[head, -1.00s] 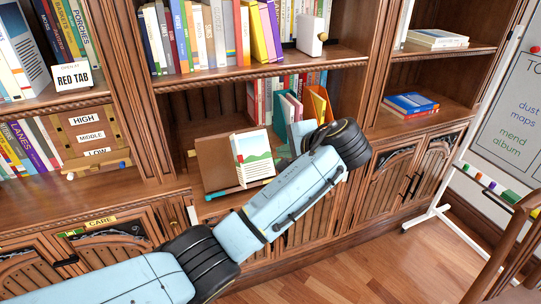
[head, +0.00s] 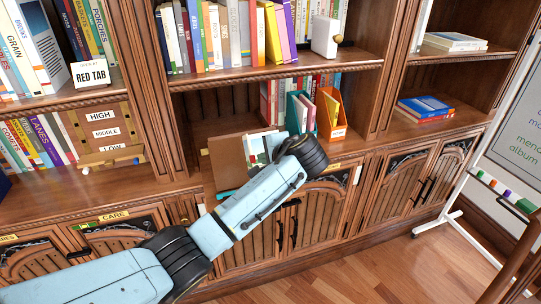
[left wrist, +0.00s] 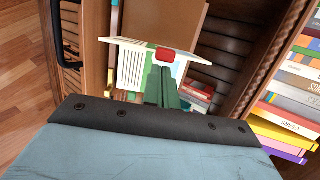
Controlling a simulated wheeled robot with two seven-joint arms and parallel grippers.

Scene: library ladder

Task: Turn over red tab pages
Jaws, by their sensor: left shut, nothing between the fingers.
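An open book (left wrist: 133,66) with white pages rests on a brown stand (head: 228,158) in the middle bay of the bookcase. In the left wrist view a red tab (left wrist: 166,54) shows on the book, near the middle of its edge. My left gripper (left wrist: 163,74) is shut and empty, with its green-looking fingertips just below the tab in that view. I cannot tell whether they touch the page. In the head view my left forearm and wrist hide much of the book (head: 252,146). My right gripper is not in view.
Teal and orange file holders (head: 330,112) stand right behind my left wrist. A sign reading RED TAB (head: 90,73) stands on the left shelf. A wooden board labelled HIGH, MIDDLE and LOW (head: 104,132) is below it. A whiteboard (head: 515,130) stands at the right.

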